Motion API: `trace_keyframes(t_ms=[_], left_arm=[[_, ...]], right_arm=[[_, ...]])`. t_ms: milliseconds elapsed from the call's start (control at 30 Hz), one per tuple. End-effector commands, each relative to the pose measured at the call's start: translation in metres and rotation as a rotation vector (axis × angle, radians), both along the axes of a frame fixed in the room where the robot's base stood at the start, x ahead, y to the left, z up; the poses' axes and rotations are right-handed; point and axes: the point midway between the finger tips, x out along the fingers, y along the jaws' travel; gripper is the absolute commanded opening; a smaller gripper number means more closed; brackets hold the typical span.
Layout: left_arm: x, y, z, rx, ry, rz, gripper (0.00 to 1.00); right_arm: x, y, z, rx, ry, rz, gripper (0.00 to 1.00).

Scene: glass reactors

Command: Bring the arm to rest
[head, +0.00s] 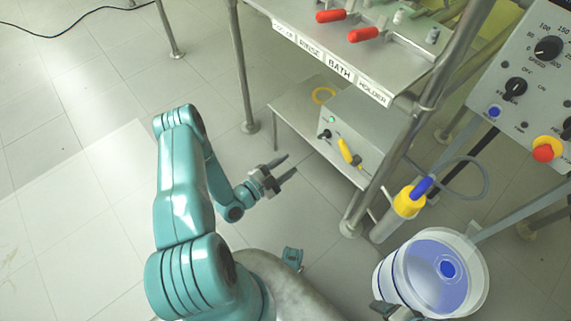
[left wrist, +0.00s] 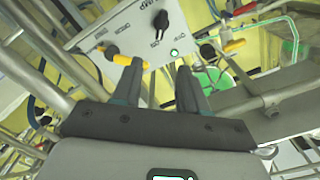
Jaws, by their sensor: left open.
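My left arm (head: 183,210) is teal and rises from the bottom of the head view, then bends down to the right. My left gripper (head: 290,164) is open and empty, in the air over the floor, left of the grey control box on the lower shelf. In the left wrist view the two fingers (left wrist: 159,66) stand apart with nothing between them, and a control panel shows beyond them. A dark part at the bottom edge of the head view (head: 388,309), by the bucket, may be my right gripper; its jaws cannot be made out.
A metal rack (head: 240,75) holds a labelled upper shelf with red-handled clamps (head: 363,34). The grey control box (head: 350,135) sits on its lower shelf. Floor on the left is clear.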

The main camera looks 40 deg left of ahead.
Motion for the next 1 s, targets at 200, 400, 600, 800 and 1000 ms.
trace_keyframes(t_ms=[200, 400, 600, 800, 1000], left_arm=[[0.000, 0.000, 0.000, 0.000, 0.000, 0.000, 0.43], [0.020, -0.023, 0.013, 0.010, -0.031, -0.069, 0.43], [0.082, -0.133, 0.075, 0.030, -0.053, -0.313, 0.43], [0.063, -0.235, 0.049, -0.197, 0.530, -0.368, 0.43], [-0.027, -0.245, 0.003, -0.503, 1.130, -0.077, 0.43]], right_arm=[[0.000, 0.000, 0.000, 0.000, 0.000, 0.000, 0.78], [0.000, 0.000, 0.000, 0.000, 0.000, -0.001, 0.78], [0.000, 0.000, 0.000, 0.000, 0.000, -0.001, 0.78], [0.000, 0.000, 0.000, 0.000, 0.000, -0.001, 0.78], [0.000, 0.000, 0.000, 0.000, 0.000, -0.001, 0.78]])
